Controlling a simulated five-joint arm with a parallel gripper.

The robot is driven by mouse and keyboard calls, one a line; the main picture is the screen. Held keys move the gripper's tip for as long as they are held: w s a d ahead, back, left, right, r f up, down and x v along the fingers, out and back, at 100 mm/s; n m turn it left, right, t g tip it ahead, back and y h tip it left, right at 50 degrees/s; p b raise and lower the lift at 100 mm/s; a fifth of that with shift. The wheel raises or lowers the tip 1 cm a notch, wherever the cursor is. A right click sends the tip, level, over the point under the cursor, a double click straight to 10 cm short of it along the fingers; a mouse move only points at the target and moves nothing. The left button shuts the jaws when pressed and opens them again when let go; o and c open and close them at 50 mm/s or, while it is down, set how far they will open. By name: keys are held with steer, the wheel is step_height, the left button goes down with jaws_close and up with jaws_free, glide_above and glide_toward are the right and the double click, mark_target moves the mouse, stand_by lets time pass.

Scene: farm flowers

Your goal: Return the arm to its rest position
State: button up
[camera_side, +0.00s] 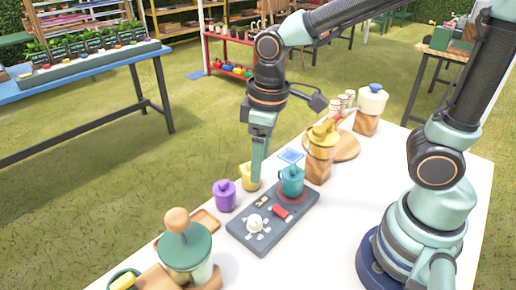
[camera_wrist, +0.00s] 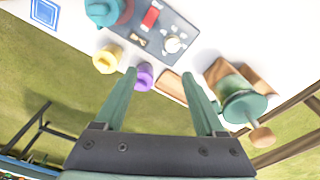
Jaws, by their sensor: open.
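My gripper (camera_side: 259,157) points down over the far edge of the white table, close to a yellow jar (camera_side: 250,177) and a purple jar (camera_side: 226,194). In the wrist view my gripper (camera_wrist: 159,85) shows two spread green fingers with nothing held between them. The purple jar (camera_wrist: 144,76) appears beyond the fingers, near the left one, and the yellow jar (camera_wrist: 107,59) is to its left. A teal mug (camera_side: 291,180) sits at the far right part of a dark grey tray (camera_side: 247,243). My arm is bent, not folded in.
The white table (camera_side: 330,229) holds a green-lidded jar (camera_side: 186,248), a yellow-topped wooden container (camera_side: 322,150) and a white pot with a blue knob (camera_side: 370,108). A blue table (camera_side: 90,66) stands at the back left. Grass lies between the tables.

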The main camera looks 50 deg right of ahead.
steer(key=s+d+r+m+t, duration=0.1)
steer(key=d+r+m+t, duration=0.3)
steer(key=d+r, duration=0.3)
steer(key=d+m, duration=0.1)
steer(key=d, duration=0.2)
steer(key=shift+d+r+m+t, duration=0.15)
steer(key=shift+m+t, duration=0.15)
